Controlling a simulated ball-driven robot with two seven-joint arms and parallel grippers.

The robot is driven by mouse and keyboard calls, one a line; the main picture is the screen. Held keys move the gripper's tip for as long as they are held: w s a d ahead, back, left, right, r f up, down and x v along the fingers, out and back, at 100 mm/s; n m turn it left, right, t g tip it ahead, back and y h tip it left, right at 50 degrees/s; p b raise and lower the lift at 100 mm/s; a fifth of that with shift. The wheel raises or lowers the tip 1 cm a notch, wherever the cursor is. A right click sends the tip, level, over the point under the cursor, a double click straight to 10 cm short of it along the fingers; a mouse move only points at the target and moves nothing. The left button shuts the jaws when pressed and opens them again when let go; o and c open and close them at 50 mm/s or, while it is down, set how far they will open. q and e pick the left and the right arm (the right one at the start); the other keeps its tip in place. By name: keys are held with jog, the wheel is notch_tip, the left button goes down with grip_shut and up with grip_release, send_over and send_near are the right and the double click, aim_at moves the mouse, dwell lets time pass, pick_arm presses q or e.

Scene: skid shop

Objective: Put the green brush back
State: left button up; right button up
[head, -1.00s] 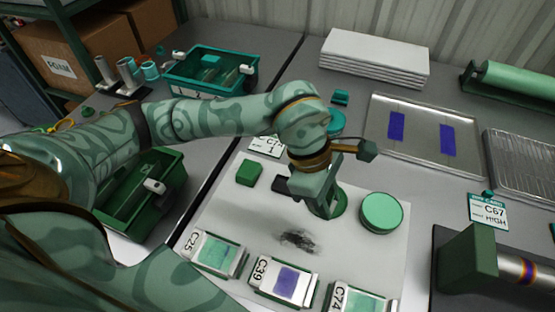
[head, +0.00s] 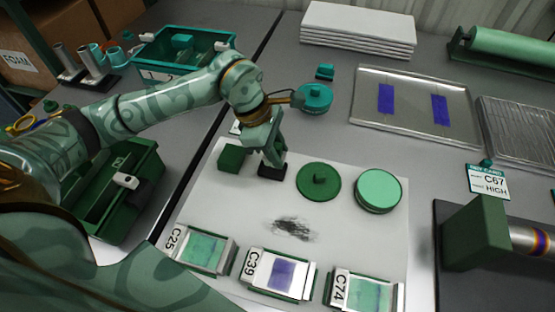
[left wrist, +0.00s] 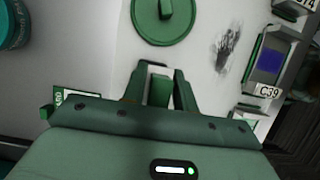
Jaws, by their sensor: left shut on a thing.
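My left gripper (head: 271,152) is shut on a narrow green piece, which looks like the green brush (left wrist: 160,90), seen between the fingers in the left wrist view. In the head view the fingers mostly hide it. It is right at a small black block (head: 272,171) on the white sheet; I cannot tell whether the brush touches or sits in that block. A green cube (head: 232,158) stands just left of the block, and a dark green disc with a knob (head: 318,181) lies to its right. My right gripper is not in view.
A light green round tin (head: 378,190) stands right of the disc. A black smudge (head: 293,229) marks the white sheet (head: 340,238). Labelled plates C25 (head: 204,250), C39 (head: 277,274) and C74 (head: 362,292) line the front. A teal round item (head: 314,98) stands behind.

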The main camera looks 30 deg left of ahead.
pick_arm(q)
jog(key=shift+w+a+f, duration=0.2)
jog(key=shift+a+f, duration=0.2)
jog(key=shift+f, duration=0.15)
notch_tip(320, 180, down, 4)
jog(key=shift+a+r+b, duration=0.1)
jog(key=shift+r+b, duration=0.1)
jog(key=shift+b, duration=0.9)
jog(key=shift+w+r, duration=0.1)
jog(key=shift+r, duration=0.05)
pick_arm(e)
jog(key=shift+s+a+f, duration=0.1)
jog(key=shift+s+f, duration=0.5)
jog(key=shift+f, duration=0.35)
pick_arm(q)
jog(key=o, duration=0.9)
jog(key=shift+r, duration=0.15)
jog(key=p+v, duration=0.4)
jog(key=v, duration=0.8)
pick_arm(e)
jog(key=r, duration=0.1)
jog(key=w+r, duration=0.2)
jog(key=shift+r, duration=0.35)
